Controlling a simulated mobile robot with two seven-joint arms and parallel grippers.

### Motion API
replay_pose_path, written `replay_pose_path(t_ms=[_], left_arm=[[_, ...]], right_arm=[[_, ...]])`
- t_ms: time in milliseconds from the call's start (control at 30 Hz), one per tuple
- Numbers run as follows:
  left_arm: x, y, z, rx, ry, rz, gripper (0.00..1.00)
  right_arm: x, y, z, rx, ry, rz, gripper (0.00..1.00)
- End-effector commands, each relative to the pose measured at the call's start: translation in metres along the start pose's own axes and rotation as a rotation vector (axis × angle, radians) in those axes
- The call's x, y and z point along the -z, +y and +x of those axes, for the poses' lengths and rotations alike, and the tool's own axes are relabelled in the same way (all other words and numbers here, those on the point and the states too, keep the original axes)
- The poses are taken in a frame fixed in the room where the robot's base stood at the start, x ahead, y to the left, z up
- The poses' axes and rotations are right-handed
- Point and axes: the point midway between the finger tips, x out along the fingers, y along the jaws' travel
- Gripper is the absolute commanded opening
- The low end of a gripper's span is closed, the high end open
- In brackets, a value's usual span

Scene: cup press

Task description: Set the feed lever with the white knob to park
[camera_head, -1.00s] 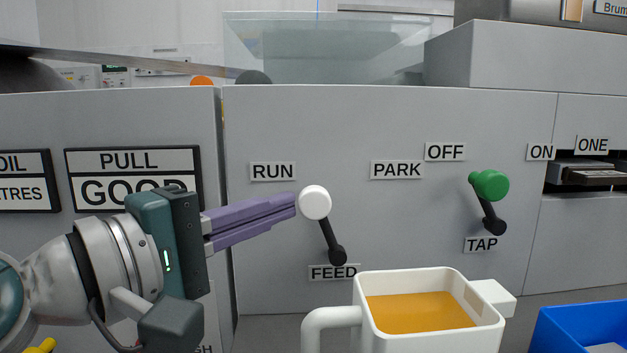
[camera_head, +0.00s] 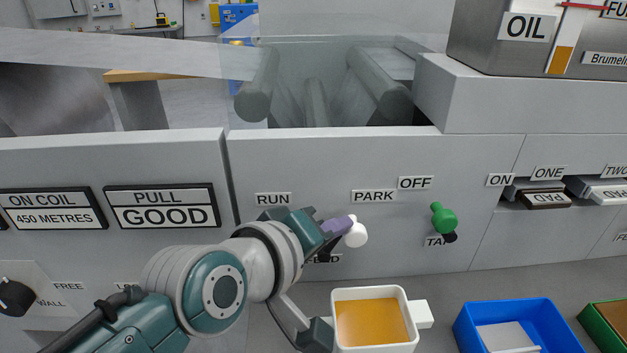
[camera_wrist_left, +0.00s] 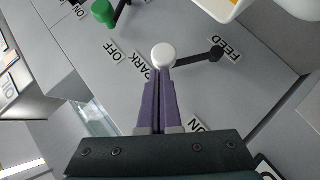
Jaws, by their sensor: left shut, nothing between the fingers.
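The feed lever's white knob (camera_head: 356,235) shows in the head view just right of the FEED label, below the PARK label (camera_head: 373,196). The lever leans to the PARK side, away from the RUN label (camera_head: 272,199). My left gripper (camera_head: 347,226) is shut and empty, with its purple fingertips at the knob, seemingly touching it. My right gripper is not in view.
A green-knobbed lever (camera_head: 444,217) stands to the right, between OFF and TAP. A blue bin (camera_head: 465,330) is further right.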

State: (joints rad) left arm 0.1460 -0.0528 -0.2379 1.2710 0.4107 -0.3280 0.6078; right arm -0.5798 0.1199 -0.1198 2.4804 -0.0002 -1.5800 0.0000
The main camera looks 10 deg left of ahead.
Motion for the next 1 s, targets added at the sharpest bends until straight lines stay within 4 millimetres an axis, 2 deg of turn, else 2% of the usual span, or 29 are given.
replay_pose_path(t_ms=[833, 1000], left_arm=[[-0.006, 0.003, 0.005, -0.002, -0.002, -0.003, 0.00], [0.001, 0.013, 0.000, -0.002, -0.001, -0.003, 0.00]], right_arm=[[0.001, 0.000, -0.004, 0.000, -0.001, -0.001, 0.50], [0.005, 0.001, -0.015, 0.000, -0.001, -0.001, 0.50]])
